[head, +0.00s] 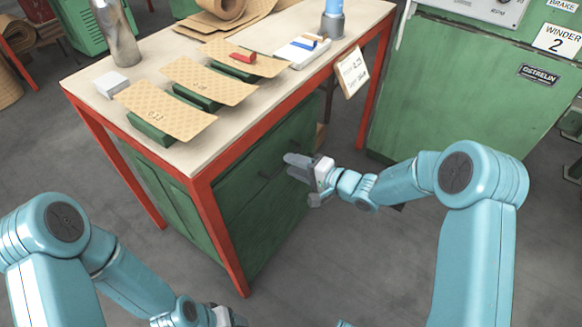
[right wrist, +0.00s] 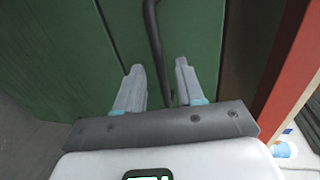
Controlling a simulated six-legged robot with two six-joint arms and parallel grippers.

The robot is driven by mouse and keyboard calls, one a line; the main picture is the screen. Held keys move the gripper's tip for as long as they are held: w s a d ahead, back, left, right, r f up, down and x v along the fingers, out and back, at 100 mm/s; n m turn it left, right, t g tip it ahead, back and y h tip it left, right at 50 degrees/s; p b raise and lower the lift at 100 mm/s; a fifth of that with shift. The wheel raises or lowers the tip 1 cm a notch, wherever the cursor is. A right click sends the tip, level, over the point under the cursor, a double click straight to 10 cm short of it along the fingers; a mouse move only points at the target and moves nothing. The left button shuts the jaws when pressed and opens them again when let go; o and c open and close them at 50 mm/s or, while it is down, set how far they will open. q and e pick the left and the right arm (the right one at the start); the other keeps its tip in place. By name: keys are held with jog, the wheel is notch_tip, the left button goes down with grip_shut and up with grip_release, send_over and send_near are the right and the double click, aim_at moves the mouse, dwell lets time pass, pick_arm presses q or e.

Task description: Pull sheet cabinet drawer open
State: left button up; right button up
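The green sheet cabinet (head: 250,218) stands under the red-framed table, and its front faces my right arm. In the right wrist view its green front (right wrist: 70,45) fills most of the picture, with a dark bar handle (right wrist: 155,45) running down it. My right gripper (head: 293,167) is at the cabinet front. In the right wrist view its two fingers (right wrist: 160,82) are apart, with the handle's lower end in line between them; I cannot tell whether they touch it.
The table (head: 245,39) carries several patterned sheets on green blocks, a red block (head: 243,57), a white block (head: 112,85) and a metal bottle (head: 117,35). A tag (head: 351,71) hangs off its edge. A green winder machine (head: 470,80) stands right. Grey floor is clear in front.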

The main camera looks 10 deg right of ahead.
pick_arm(q)
jog(key=shift+f, duration=0.2)
pick_arm(e)
jog(key=shift+x, duration=0.85)
grip_shut()
jog(key=shift+s+d, duration=0.1)
